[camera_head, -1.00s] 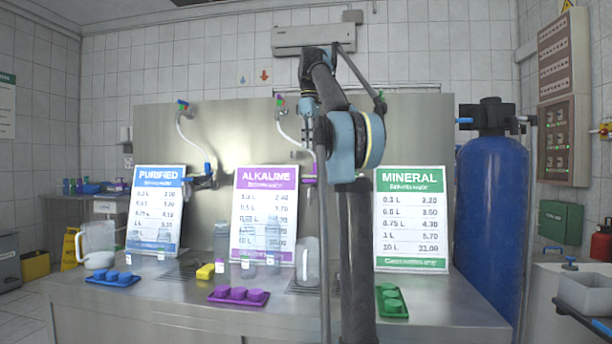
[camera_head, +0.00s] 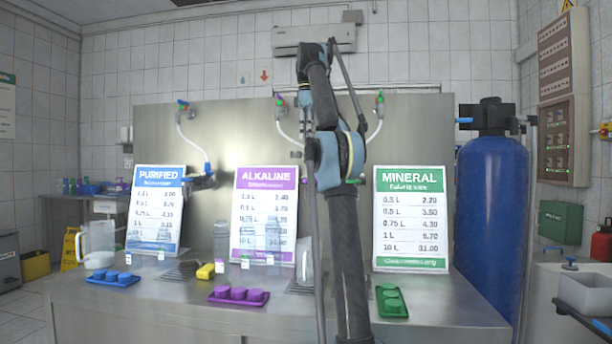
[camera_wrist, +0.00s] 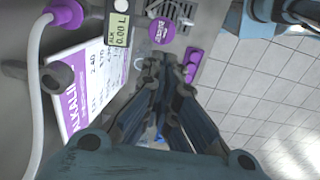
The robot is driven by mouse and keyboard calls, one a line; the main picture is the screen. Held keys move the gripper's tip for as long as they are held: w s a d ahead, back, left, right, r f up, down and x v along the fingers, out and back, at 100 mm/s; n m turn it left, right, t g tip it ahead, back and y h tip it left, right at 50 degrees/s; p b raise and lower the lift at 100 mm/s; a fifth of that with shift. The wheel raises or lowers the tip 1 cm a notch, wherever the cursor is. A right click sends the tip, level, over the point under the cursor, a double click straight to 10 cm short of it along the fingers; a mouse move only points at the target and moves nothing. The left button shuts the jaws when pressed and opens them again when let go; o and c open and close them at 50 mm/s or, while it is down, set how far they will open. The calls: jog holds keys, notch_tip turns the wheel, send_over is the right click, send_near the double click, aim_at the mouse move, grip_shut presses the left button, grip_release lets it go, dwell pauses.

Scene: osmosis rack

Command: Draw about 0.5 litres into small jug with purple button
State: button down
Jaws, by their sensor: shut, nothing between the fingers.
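My gripper (camera_wrist: 165,75) is shut and empty in the wrist view. Its fingertips point towards a round purple button or disc (camera_wrist: 161,30) with small lettering; I cannot tell whether they touch it. Beside that is a display (camera_wrist: 118,28) reading ALK 0.00 L. A clear jug (camera_head: 304,265) stands on the counter at the right edge of the purple ALKALINE sign (camera_head: 264,215), partly hidden by my arm. My gripper cannot be made out in the head view. The sign also shows in the wrist view (camera_wrist: 82,88).
A purple tray (camera_head: 238,298) with round purple caps lies at the counter's front. Blue (camera_head: 112,279) and green (camera_head: 391,302) trays flank it. A pale pitcher (camera_head: 98,242) stands at left. A white hose (camera_wrist: 42,90) hangs beside the sign. A blue tank (camera_head: 491,210) stands right.

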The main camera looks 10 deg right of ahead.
send_near(310, 183)
jog(key=shift+w+a+f, duration=0.15)
jog(key=shift+w+f, duration=0.3)
jog(key=shift+f, duration=0.5)
jog(key=shift+w+a+f, duration=0.15)
jog(key=shift+w+f, duration=0.35)
jog(key=shift+f, duration=0.45)
jog(key=shift+w+a+f, duration=0.15)
jog(key=shift+w+f, duration=0.3)
jog(key=shift+f, duration=0.5)
jog(key=shift+f, duration=0.9)
dwell(3.8)
